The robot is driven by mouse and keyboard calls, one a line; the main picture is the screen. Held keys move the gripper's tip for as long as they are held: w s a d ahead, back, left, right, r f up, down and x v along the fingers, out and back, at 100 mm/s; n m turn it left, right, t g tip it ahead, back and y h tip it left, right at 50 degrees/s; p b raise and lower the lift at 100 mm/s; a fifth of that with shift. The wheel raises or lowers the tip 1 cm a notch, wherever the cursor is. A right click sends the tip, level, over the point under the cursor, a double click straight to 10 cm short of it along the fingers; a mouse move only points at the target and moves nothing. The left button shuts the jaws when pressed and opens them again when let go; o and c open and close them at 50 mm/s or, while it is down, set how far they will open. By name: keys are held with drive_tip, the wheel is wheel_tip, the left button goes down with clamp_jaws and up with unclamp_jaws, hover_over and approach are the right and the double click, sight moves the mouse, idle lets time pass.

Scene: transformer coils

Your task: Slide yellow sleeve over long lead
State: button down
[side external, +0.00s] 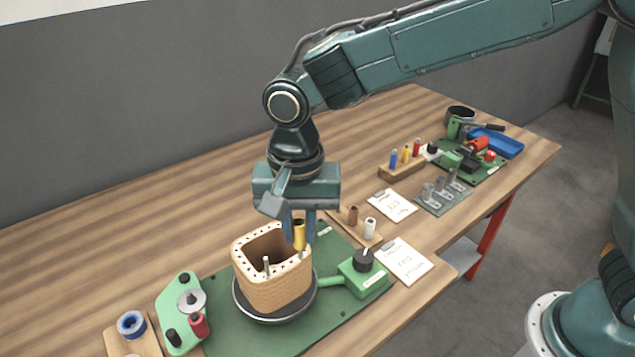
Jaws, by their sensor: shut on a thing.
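The yellow sleeve (299,236) is upright between the fingers of my gripper (299,228), which is shut on it. My gripper points straight down over the right rim of the tan, woven-looking coil (272,287). The coil is a hollow, rounded box with dark dots along its top rim, standing on a dark round plate (262,314). One pale lead (266,266) stands up at the coil's front rim. Another small pale lead tip (303,255) shows just below the sleeve. I cannot tell whether the sleeve is around this lead or only above it.
A green fixture with a black knob (363,262) stands right of the coil on the green mat (228,338). A green spool holder (182,312) is at left. A wooden block (401,168) with coloured sleeves and paper cards (402,262) lie to the right. The wooden table behind is clear.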

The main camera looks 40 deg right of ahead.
drive_tip(key=shift+f, duration=0.9)
idle(0.6)
drive_tip(key=c, duration=0.8)
unclamp_jaws()
drive_tip(key=shift+c, duration=0.2)
drive_tip(key=shift+r, duration=0.1)
drive_tip(key=shift+r, duration=3.95)
